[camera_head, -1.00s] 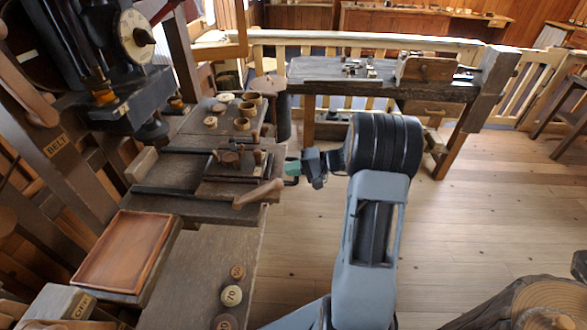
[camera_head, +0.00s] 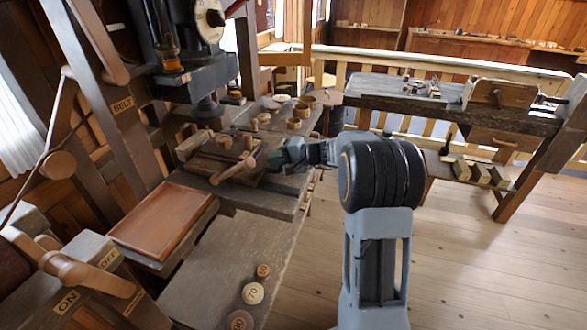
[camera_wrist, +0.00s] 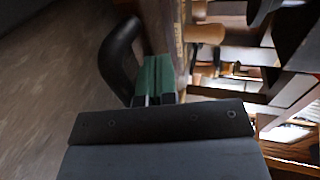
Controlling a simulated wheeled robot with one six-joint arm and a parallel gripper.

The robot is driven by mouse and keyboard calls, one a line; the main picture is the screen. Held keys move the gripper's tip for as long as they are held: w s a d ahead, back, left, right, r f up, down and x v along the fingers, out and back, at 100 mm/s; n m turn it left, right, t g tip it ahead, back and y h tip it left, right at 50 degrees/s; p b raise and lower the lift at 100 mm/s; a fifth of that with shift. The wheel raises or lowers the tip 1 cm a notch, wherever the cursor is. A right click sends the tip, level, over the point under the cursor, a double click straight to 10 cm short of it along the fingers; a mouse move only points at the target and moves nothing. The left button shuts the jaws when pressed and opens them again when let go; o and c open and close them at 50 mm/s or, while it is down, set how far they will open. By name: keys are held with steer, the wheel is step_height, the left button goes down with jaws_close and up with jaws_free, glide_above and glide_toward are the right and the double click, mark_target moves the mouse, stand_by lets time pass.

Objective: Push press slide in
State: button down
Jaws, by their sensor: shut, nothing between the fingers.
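The press slide (camera_head: 214,159) is a dark wooden carriage on the rails of the press bench. It sits close beside a pale wooden block (camera_head: 191,145), near the press spindle (camera_head: 207,108). Its turned wooden handle (camera_head: 232,173) sticks out at the front. My gripper (camera_head: 275,158) is shut and empty, with its green fingertips at the slide's right end; I cannot tell whether they touch it. In the wrist view the shut green fingers (camera_wrist: 158,75) show beside a black curved part, with a light wooden knob (camera_wrist: 207,33) to the right.
A reddish wooden tray (camera_head: 163,222) lies at front left, near the ON/OFF lever (camera_head: 85,272). Numbered discs (camera_head: 252,293) lie on the front bench. Wooden cups (camera_head: 301,110) stand behind the slide. Another bench (camera_head: 420,97) is at back right. The floor (camera_head: 460,235) at right is clear.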

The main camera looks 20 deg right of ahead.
mark_target(258, 155)
steer(key=shift+w+a+b, duration=0.25)
steer(key=shift+w+a, duration=0.35)
steer(key=shift+a, duration=0.2)
steer(key=shift+w+a+b, duration=0.25)
steer(key=shift+w+a, duration=0.3)
steer(key=shift+a, duration=0.2)
